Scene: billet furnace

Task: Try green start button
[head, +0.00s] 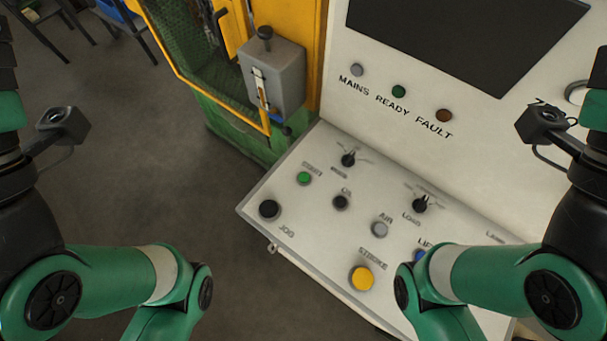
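The green start button (304,178) sits on the sloped white control panel (325,240), near its upper left edge. A label above it appears to read START. The button is uncovered and nothing touches it. My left arm comes in at the lower left and my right arm at the lower right, partly over the panel. Neither gripper shows in the head view; both arms run out of the bottom of the picture.
Nearby are a black JOG button (269,209), a dark button (340,202), black knobs (348,159) (420,205), a grey AIR button (380,229) and a yellow STROKE button (362,278). A grey lever box (275,78) stands behind. Floor left of the panel is clear.

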